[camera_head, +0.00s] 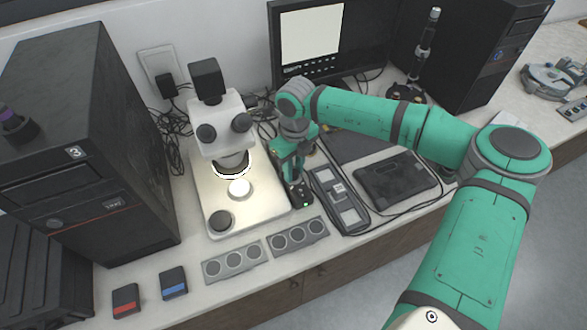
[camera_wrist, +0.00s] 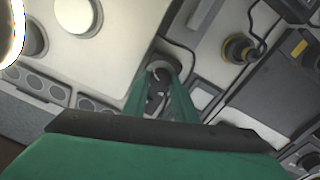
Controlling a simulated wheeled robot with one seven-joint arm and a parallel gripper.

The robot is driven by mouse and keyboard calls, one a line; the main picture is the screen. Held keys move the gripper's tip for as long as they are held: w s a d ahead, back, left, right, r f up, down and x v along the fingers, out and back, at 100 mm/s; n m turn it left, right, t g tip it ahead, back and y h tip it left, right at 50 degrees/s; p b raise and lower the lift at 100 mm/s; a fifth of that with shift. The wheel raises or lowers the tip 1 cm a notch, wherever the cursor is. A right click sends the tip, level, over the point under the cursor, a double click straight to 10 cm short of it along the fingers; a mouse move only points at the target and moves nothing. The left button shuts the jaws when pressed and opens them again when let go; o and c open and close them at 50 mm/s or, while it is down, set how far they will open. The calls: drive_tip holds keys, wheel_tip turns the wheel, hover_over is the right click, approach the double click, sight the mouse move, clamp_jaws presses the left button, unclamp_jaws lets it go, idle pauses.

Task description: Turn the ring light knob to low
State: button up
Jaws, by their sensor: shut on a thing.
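The lit ring light (camera_head: 232,164) hangs under the white stereo microscope (camera_head: 222,124). A small dark control box (camera_head: 306,203) with a green light stands just right of the microscope base. My gripper (camera_head: 299,180) points down at this box, its fingers closed on the knob on top. In the wrist view, my green fingers meet around the round dark knob (camera_wrist: 160,70). The fingers hide much of the knob, and I cannot read its pointer or any low mark. The ring light also shows at the left edge of the wrist view (camera_wrist: 18,30).
The microscope base (camera_head: 265,207) is close on the left of my gripper. A long grey tray (camera_head: 323,180) and a black tablet-like device (camera_head: 395,180) lie to the right. Cables run behind the microscope.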

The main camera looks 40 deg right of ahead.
drive_tip(key=n, duration=1.1)
drive_tip(key=shift+n, duration=0.4)
idle(0.3)
drive_tip(key=o, duration=1)
drive_tip(key=shift+o, duration=0.2)
wheel_tip(320, 180, up, 11)
drive_tip(key=shift+w, duration=0.15)
drive_tip(key=shift+d+f, duration=0.1)
